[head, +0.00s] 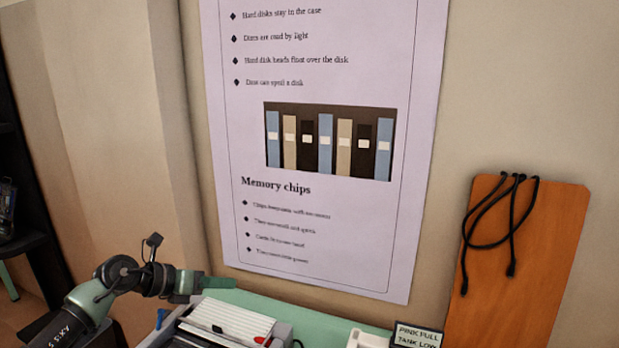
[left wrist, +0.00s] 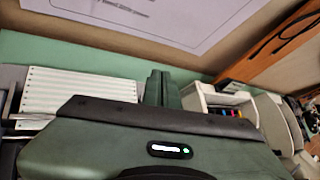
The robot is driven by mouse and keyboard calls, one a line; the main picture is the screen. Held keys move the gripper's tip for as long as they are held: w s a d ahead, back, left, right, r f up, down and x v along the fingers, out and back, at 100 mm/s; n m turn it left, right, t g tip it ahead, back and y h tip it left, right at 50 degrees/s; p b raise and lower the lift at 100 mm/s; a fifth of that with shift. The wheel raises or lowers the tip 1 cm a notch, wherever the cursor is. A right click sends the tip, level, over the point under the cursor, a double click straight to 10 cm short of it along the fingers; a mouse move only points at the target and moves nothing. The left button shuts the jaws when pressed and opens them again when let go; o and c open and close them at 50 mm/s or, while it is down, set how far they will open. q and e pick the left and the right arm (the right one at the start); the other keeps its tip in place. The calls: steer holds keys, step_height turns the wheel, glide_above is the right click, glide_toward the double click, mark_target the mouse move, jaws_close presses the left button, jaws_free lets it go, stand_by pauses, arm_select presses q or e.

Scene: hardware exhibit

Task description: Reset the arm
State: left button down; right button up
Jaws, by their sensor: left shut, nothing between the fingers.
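My left arm comes in from the lower left in the head view. My left gripper (head: 222,283) points right, just above the back of the green tabletop and behind a device with a white ribbed top (head: 228,319). In the left wrist view its fingers (left wrist: 162,86) are together, with nothing between them. The white ribbed top also shows left of the fingers in that view (left wrist: 70,92). My right gripper is in neither view.
The green tabletop (head: 315,314) runs along a wall with a large poster (head: 330,215). An orange board with black cords (head: 540,255) leans at the right, beside a small sign (head: 417,336). A white unit with coloured parts (left wrist: 222,98) stands right of the fingers.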

arm_select(q)
steer(key=s+d+r+n+t+h, duration=0.1)
steer(key=s+d+r+n+t, duration=0.45)
steer(key=d+n+t, duration=0.6)
steer(key=s+a+f+n+g+y, duration=0.2)
steer(key=s+a+f+n+y, duration=0.4)
steer(key=n, duration=0.5)
steer(key=s+a+f+n+g+y, duration=0.35)
steer(key=a+f+n+y, duration=0.25)
steer(key=a+f+n, duration=0.3)
steer(key=s+d+f+n+g+h, duration=0.1)
steer(key=s+d+f+n+g, duration=0.3)
steer(key=s, duration=0.9)
steer(key=s+a+f+n+g+h, duration=0.1)
steer(key=s+f+n+g, duration=0.2)
steer(key=s+f+g, duration=0.75)
steer(key=s+f+t+b, duration=0.1)
steer(key=s+f, duration=0.1)
steer(key=f, duration=1)
steer(key=s+f+t, duration=0.2)
steer(key=s+f, duration=0.1)
steer(key=f, duration=0.9)
steer(key=s+a+f+g+b, duration=0.1)
steer(key=s+a+f, duration=0.1)
steer(key=s+f, duration=1.5)
steer(key=shift+a+f, duration=0.2)
steer(key=shift+a, duration=0.05)
